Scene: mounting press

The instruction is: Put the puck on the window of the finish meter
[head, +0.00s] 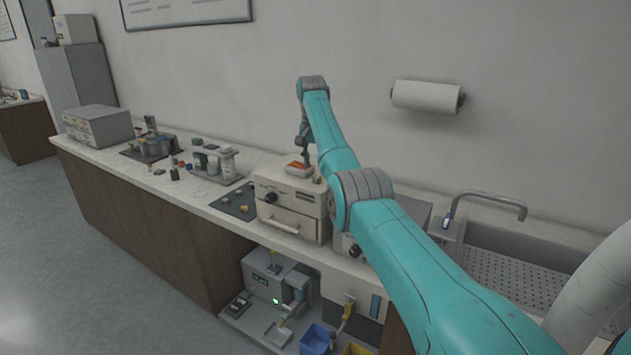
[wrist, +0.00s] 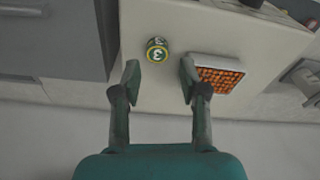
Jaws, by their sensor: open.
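A short round puck (wrist: 157,49) stands on top of a beige box-shaped machine. It has a dark side, and its end shows a green and yellow ring and a white 3. My gripper (wrist: 159,78) is open and empty, its fingers spread just short of the puck, which is in line with the gap between them. In the head view my gripper (head: 304,158) hangs over the beige machine (head: 287,197); the puck is too small there to tell surely. I cannot surely identify the finish meter or its window in either view.
A white tray with an orange grid (wrist: 218,75) lies close by the right finger. A dark mat (head: 236,203) with small pieces lies left of the machine. A grey instrument (head: 268,277) with a lit green display stands on the lower shelf. A sink (head: 510,255) is at right.

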